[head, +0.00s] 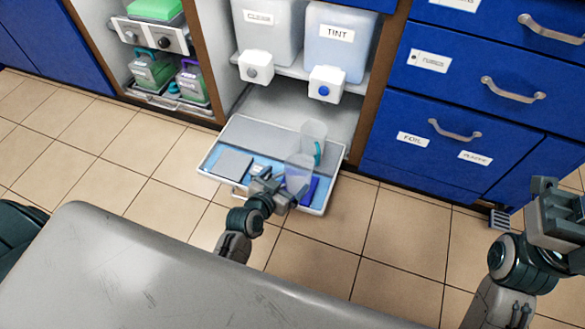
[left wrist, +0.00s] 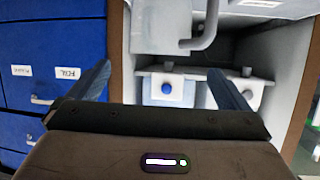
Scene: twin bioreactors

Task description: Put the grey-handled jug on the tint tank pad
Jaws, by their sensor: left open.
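A clear jug (head: 298,172) stands at the front right of the pulled-out tray (head: 213,150). A grey curved handle (left wrist: 211,25) beside a pale body (left wrist: 160,30) shows at the top of the left wrist view. Another clear jug (head: 314,130) with a teal handle stands behind. The TINT tank (head: 336,50) has a white tap with a blue knob (head: 323,90). A dark blue patch (head: 310,191) lies beside the front jug; I cannot tell whether it is the tint pad. My left gripper (head: 280,186) is open close to the front jug. My right gripper (head: 558,205) is at the right edge.
A second tank (head: 265,30) stands left of the TINT tank. A grey square (head: 232,164) lies on the tray's left. Blue drawers (head: 465,100) stand to the right. A grey surface (head: 150,270) fills the lower left. Tiled floor (head: 320,260) shows in front of the tray.

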